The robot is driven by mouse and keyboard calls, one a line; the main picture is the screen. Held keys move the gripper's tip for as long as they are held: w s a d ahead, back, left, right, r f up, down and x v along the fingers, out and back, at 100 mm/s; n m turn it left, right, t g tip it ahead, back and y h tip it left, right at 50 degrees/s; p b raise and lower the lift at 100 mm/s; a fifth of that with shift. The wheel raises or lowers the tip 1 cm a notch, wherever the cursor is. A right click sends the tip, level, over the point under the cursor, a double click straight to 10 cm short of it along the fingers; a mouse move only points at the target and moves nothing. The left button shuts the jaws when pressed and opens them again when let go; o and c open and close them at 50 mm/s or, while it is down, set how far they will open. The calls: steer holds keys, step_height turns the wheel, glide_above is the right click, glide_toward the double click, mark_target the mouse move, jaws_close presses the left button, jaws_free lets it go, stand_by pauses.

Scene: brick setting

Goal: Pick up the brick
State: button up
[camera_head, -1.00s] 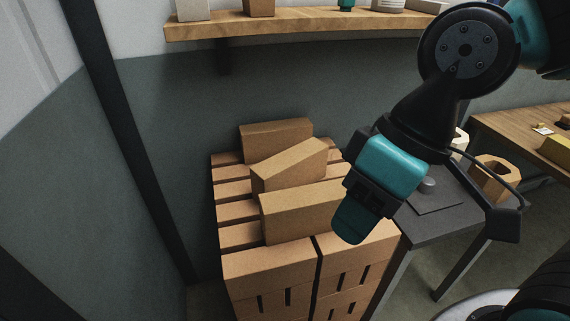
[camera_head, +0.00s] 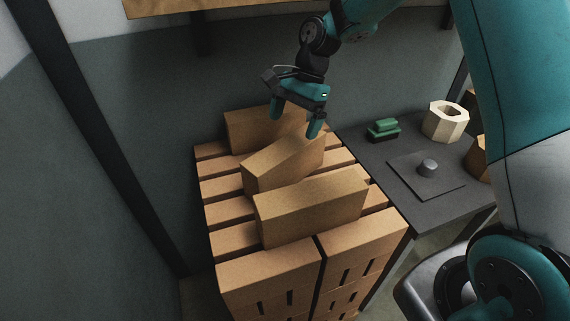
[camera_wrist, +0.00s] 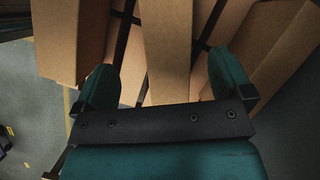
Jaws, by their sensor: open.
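Three loose tan bricks lie on top of a stack of similar bricks: a front brick (camera_head: 312,212), a tilted-looking middle brick (camera_head: 280,167) and a rear brick (camera_head: 250,130). My gripper (camera_head: 294,119) is open and empty, fingers pointing down, over the rear and middle bricks toward their right ends. It hides part of the rear brick. In the wrist view, a brick face (camera_wrist: 167,45) shows between the two open fingers (camera_wrist: 164,82), with other bricks to the left (camera_wrist: 68,40) and right (camera_wrist: 285,45). I cannot tell how far above the bricks the fingertips are.
The brick stack (camera_head: 268,268) stands beside a dark table (camera_head: 380,165) holding a green object (camera_head: 383,130), a pale hexagonal ring (camera_head: 446,121) and a plate with a grey knob (camera_head: 428,167). A wooden shelf (camera_head: 190,6) hangs above. A grey wall is close behind.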

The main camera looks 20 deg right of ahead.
mark_target(287, 145)
steer(key=shift+w+d+f+m, duration=0.35)
steer(key=shift+w+f+m, duration=0.1)
steer(key=shift+f, duration=0.2)
steer(key=shift+w+f, duration=0.1)
steer(key=shift+f, duration=0.3)
steer(key=p+x, duration=0.1)
steer(key=x, duration=0.6)
steer(key=shift+w+a, duration=0.1)
steer(key=shift+c, duration=0.5)
jaws_close()
steer(key=shift+w, duration=0.1)
